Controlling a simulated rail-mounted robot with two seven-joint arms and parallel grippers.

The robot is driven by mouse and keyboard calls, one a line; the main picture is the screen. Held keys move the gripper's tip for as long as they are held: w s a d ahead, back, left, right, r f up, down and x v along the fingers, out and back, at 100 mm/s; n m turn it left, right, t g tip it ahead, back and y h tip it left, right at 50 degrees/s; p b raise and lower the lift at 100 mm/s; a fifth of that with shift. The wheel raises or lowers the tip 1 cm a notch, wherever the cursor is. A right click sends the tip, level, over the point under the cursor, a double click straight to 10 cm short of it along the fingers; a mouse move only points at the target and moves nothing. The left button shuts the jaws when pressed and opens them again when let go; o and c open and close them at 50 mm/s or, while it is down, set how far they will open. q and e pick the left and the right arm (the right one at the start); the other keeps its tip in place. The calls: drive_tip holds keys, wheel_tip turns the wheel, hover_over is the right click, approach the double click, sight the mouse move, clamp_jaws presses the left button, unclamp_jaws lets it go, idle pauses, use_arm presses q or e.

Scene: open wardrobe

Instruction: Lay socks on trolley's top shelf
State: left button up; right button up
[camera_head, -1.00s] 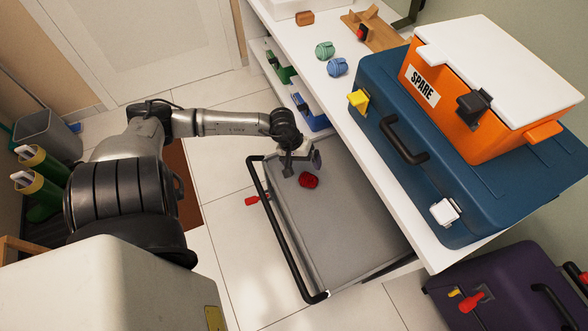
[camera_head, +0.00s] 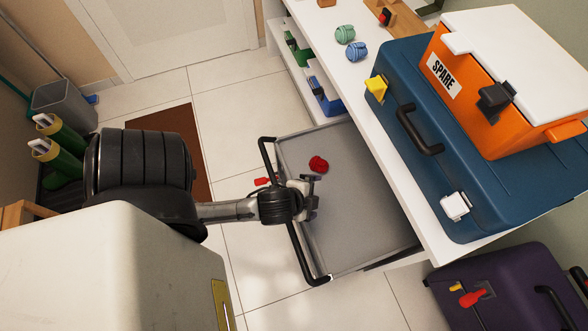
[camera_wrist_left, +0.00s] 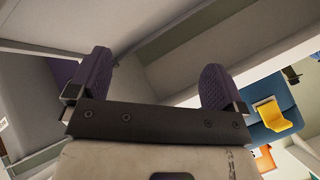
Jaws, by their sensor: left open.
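A red rolled-up sock bundle (camera_head: 318,164) lies on the grey top shelf of the trolley (camera_head: 365,205), towards its far left corner. A green bundle (camera_head: 345,34) and a blue bundle (camera_head: 358,51), which look like rolled socks, sit side by side on the white counter. My left gripper (camera_head: 313,190) is over the trolley's handle side, just below the red bundle in the picture and apart from it. In the wrist view its two dark fingers (camera_wrist_left: 155,78) are spread with nothing between them. My right gripper is out of view.
A blue case (camera_head: 400,95) with an orange box marked SPARE (camera_head: 490,110) stands on the white counter (camera_head: 395,190). The trolley's black handle (camera_head: 308,262) runs along its left side. A purple suitcase (camera_head: 500,290) stands at lower right. Most of the trolley top is bare.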

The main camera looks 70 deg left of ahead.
use_arm(q)
drive_tip(key=s+d+f+n+g+h, duration=0.1)
drive_tip(key=s+d+n+g+h, duration=0.2)
drive_tip(key=s+d, duration=0.3)
drive_tip(key=shift+s+d+f+n+g, duration=0.2)
drive_tip(key=shift+s+n+g, duration=0.2)
drive_tip(key=shift+n+g, duration=0.35)
